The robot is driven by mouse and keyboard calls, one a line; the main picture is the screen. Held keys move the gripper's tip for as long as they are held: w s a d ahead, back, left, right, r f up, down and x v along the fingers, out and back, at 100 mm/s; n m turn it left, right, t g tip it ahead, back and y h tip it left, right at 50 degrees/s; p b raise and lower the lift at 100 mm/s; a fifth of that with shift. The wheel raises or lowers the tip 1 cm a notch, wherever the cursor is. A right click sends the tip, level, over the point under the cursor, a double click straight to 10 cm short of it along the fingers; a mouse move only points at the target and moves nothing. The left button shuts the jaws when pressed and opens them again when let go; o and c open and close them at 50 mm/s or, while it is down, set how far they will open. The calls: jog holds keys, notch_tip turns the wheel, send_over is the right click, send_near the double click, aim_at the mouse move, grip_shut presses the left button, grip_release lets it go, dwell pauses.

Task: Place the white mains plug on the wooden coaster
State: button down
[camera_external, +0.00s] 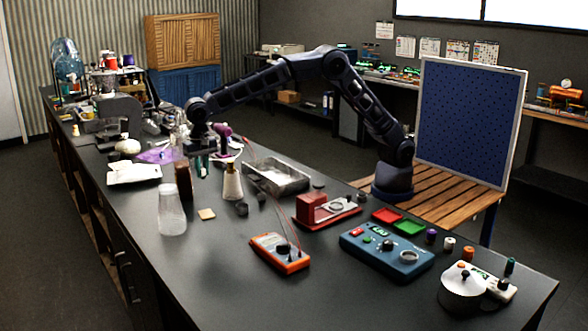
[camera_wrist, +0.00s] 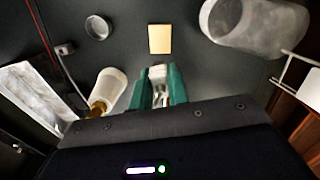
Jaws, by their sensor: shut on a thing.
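The wooden coaster (camera_external: 206,214) is a small pale square lying flat on the dark bench. In the wrist view the coaster (camera_wrist: 160,39) lies just beyond my fingertips, with nothing on it. My gripper (camera_wrist: 161,82) has green fingers, shut on the white mains plug (camera_wrist: 158,73), whose pale end shows between the tips. In the external view my gripper (camera_external: 201,170) hangs above the bench, behind the coaster; the plug is too small to make out there.
A frosted jar (camera_external: 172,210) stands left of the coaster. A metal tray (camera_external: 277,177) and an orange multimeter (camera_external: 280,253) lie to the right. The bench in front of the coaster is clear.

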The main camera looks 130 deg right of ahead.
aim_at(207, 214)
notch_tip(207, 214, down, 14)
jog(key=shift+r, duration=0.1)
dwell(0.5)
jog(key=c, duration=1.4)
grip_release()
jog(key=shift+o, duration=0.2)
